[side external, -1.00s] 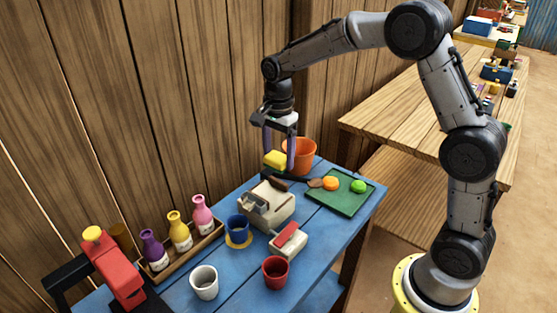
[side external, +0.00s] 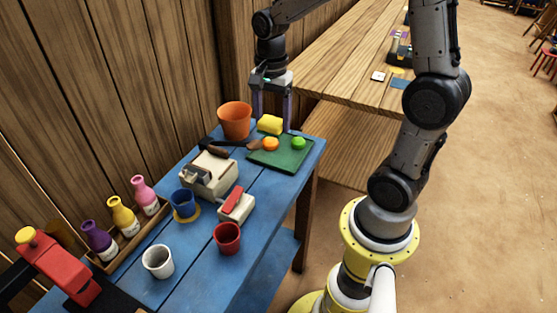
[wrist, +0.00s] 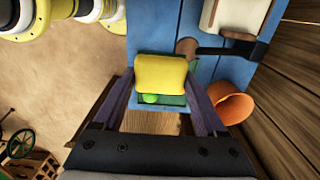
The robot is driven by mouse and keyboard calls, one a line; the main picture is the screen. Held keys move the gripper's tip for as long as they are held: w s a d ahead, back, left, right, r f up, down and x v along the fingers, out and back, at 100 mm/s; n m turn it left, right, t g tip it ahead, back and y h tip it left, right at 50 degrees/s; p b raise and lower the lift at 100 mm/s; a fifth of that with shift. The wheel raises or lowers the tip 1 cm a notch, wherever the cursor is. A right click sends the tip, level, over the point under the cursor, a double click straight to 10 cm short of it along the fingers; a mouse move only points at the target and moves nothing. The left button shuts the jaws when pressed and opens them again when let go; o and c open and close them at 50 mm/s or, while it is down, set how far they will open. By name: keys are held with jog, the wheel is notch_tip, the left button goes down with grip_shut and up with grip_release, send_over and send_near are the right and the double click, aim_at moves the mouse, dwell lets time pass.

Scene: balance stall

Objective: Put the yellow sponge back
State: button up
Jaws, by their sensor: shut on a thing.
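The yellow sponge (side external: 270,124) is held between the two fingers of my gripper (side external: 271,122). My gripper hangs over the back part of the green board (side external: 285,161), to the right of the orange pot (side external: 235,120). In the wrist view the sponge (wrist: 161,74) fills the space between the fingers and hides most of the green board below it. The sponge appears raised above the board, but the exact gap cannot be told.
An orange ball-like item (side external: 270,144) and a green one (side external: 299,143) lie on the board. A dark tool (side external: 222,143) with brown ends lies left of it. Cups, bottles in a tray and a beige scale-like device (side external: 209,173) crowd the blue table (side external: 268,194).

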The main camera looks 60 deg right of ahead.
jog(key=s+f, duration=0.2)
jog(key=s, duration=1)
send_over(284, 160)
notch_tip(284, 160, down, 10)
jog(key=shift+s+a+r, duration=0.1)
jog(key=shift+r, duration=0.05)
jog(key=shift+f, duration=1.6)
jog(key=shift+f, duration=0.15)
jog(key=o, duration=1.1)
